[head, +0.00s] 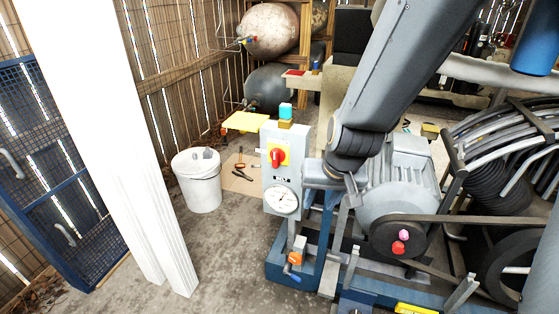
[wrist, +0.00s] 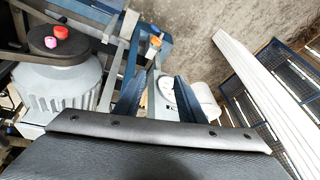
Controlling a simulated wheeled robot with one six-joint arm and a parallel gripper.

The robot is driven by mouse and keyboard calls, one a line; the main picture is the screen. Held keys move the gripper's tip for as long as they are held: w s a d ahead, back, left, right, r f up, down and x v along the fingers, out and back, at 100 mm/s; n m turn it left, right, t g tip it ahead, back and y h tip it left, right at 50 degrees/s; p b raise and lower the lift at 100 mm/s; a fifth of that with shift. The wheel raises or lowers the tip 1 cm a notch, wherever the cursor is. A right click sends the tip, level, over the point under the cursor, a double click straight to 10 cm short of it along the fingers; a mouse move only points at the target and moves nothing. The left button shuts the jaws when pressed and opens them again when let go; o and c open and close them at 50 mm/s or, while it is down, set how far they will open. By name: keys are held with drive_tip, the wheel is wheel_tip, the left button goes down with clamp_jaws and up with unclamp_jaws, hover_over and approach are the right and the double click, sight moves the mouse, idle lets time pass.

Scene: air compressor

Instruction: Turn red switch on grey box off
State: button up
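The grey box (head: 286,142) stands upright near the middle of the head view. Its red switch (head: 277,157) sits on a yellow plate on the front face, above a round white gauge (head: 281,200). My gripper (wrist: 158,95) is open in the wrist view, its two dark blue fingers apart with nothing held between them. The gauge (wrist: 167,88) shows partly beyond the fingers there. In the head view my arm comes down from the upper right and ends just right of the box, apart from the switch. The red switch cannot be made out in the wrist view.
The compressor motor (head: 400,185) and its belt guard stand close right of my arm, with red and pink knobs (head: 400,242) in front. A white bucket (head: 198,182) stands left of the box. A white post (head: 110,130) is further left. Bare floor lies between.

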drive_tip(key=w+a+f+m+t+h+b, duration=0.1)
drive_tip(key=w+a+f+m+t+b, duration=0.15)
drive_tip(key=w+a+t, duration=0.7)
drive_tip(key=m+t+h+b, duration=0.1)
drive_tip(key=t+h+b, duration=0.2)
drive_tip(key=h, duration=0.3)
approach(274, 159)
drive_tip(key=w, duration=0.1)
drive_tip(key=x, duration=0.8)
drive_tip(key=shift+d+p, duration=0.25)
drive_tip(key=shift+p, duration=0.1)
clamp_jaws()
